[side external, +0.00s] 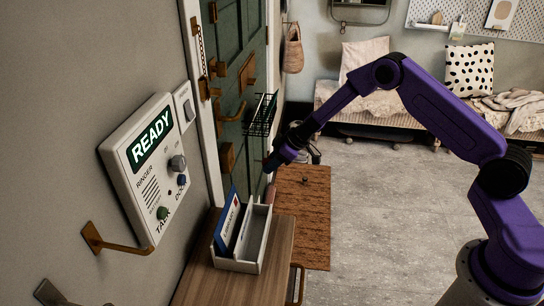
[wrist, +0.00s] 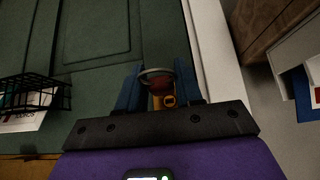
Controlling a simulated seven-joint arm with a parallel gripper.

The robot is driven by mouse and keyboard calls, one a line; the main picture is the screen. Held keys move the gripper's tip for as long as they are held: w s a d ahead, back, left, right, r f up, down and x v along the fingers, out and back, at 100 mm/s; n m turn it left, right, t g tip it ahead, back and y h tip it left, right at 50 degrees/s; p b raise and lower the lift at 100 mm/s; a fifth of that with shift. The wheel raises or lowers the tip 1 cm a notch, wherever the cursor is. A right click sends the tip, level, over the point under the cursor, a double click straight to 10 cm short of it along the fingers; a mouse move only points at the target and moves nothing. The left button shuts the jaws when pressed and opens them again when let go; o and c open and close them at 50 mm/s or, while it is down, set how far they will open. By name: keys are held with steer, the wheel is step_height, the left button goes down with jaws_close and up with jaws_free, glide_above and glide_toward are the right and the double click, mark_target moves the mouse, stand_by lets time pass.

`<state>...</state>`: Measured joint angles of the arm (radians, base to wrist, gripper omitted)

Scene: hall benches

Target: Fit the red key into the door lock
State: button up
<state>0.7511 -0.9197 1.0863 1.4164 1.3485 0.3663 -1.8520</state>
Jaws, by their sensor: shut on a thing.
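My gripper (wrist: 160,88) has blue fingers and is shut on the red key (wrist: 158,84), which shows between the fingertips with a grey ring around it. In the side view my gripper (side external: 270,166) points toward the green door, above the bench, and a small reddish piece (side external: 270,192) shows just below it. The green door (wrist: 95,35) fills the upper left of the wrist view. A brass-coloured piece (wrist: 168,101) shows just behind the key; I cannot tell whether it is the lock. The key's tip is hidden, and I cannot tell whether it touches the door.
A wire basket (side external: 261,115) hangs on the door beside my gripper. A wooden bench (side external: 283,245) below carries a white organizer (side external: 256,238) with upright papers. A READY intercom panel (side external: 148,165) is on the near wall.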

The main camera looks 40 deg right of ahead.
stand_by(0.3)
steer(key=shift+w+a, duration=2.05)
steer(key=shift+w+a+r, duration=0.1)
steer(key=shift+w+a, duration=1.25)
stand_by(1.1)
steer(key=o, duration=1.1)
steer(key=v, duration=1.7)
steer(key=shift+s+d+r, duration=0.1)
steer(key=shift+s+r, duration=0.05)
steer(key=shift+s, duration=0.05)
